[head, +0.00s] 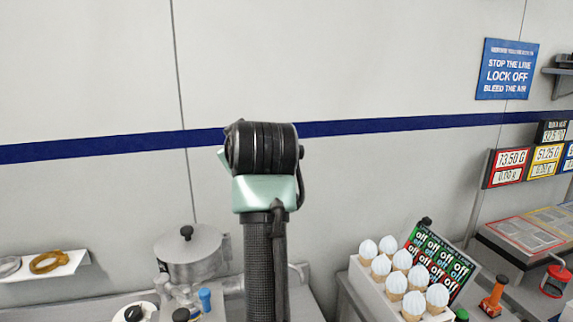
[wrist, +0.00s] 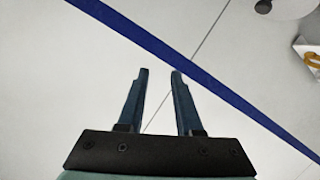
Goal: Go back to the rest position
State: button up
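My arm stands upright in the middle of the head view, with its black and pale green wrist part raised in front of the wall. The fingers do not show in the head view. In the wrist view my gripper (wrist: 157,75) has its two blue-grey fingers apart, with nothing between them. Behind the fingers is only the pale wall (wrist: 60,50) with its blue stripe (wrist: 215,85).
A tray of white-topped cones (head: 392,275) stands at the lower right beside a panel of "off" labels (head: 440,262). A lidded metal pot (head: 192,252) stands at the lower left. A shelf (head: 45,268) holds a tan ring. Scale displays (head: 530,160) hang at the right.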

jog(key=s+d+r+m+t+h, duration=0.1)
jog(key=s+d+r+m+t, duration=0.1)
jog(key=s, duration=0.8)
jog(key=s+d+r+m+t+h, duration=0.1)
jog(key=s+d+r+m+t, duration=0.2)
jog(key=s+r+t, duration=0.3)
jog(key=s+d+r+m+t+h, duration=0.1)
jog(key=s+d+r+m+t, duration=0.2)
jog(key=s+r, duration=0.6)
jog(key=s+t, duration=0.2)
jog(key=s, duration=0.2)
jog(key=shift+s+r+m+h, duration=0.25)
jog(key=shift+s+m+h, duration=0.05)
jog(key=shift+h, duration=0.1)
